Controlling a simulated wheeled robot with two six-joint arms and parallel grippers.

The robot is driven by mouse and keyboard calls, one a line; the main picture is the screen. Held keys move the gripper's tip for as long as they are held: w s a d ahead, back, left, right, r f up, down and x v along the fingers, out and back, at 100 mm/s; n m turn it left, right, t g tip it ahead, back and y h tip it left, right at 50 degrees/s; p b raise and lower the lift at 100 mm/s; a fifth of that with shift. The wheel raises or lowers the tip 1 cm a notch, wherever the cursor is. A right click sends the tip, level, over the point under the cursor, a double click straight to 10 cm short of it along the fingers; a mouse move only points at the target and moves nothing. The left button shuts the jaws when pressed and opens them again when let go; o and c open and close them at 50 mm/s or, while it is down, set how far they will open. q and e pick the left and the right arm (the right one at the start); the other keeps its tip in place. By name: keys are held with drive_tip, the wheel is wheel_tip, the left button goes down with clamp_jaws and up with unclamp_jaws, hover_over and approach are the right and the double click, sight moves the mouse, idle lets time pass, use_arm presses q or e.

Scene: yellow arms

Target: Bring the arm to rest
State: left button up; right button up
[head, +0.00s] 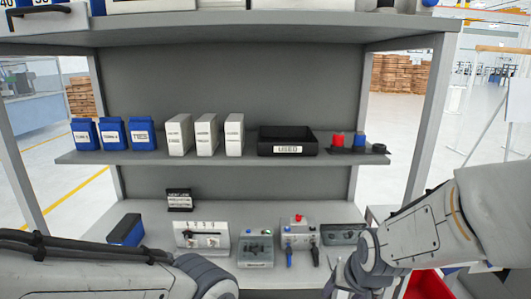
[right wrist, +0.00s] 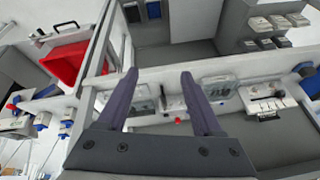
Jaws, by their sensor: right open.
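My right arm (head: 420,235) reaches in from the right in the head view, its wrist bent down at the front right of the workbench. In the right wrist view my right gripper (right wrist: 158,76) is open, with two dark fingers apart and nothing between them. The bench edge and small devices show beyond the fingertips; I see no contact. My left arm (head: 100,270) lies across the lower left of the head view. Its gripper is out of the picture below.
A grey shelf unit stands ahead. Its bench (head: 160,212) holds several test devices, including a panel (head: 201,236). The middle shelf holds blue bins (head: 143,133), white boxes (head: 206,134) and a black tray (head: 287,141). A red bin (right wrist: 68,62) stands beside the bench.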

drive_tip(key=s+d+f+n+g, duration=0.2)
drive_tip(key=s+f+n, duration=0.15)
drive_tip(key=s, duration=0.25)
drive_tip(key=s+a+r+n+g, duration=0.1)
drive_tip(key=s+a+r+n, duration=0.2)
drive_tip(key=s+a, duration=0.3)
drive_tip(key=s+a+r+n+g, duration=0.1)
drive_tip(key=s+a+r+n, duration=0.1)
drive_tip(key=s+a, duration=0.5)
drive_tip(key=shift+s+a+r+n+g, duration=0.2)
drive_tip(key=shift+a+r+n+g, duration=0.2)
drive_tip(key=shift+n, duration=0.35)
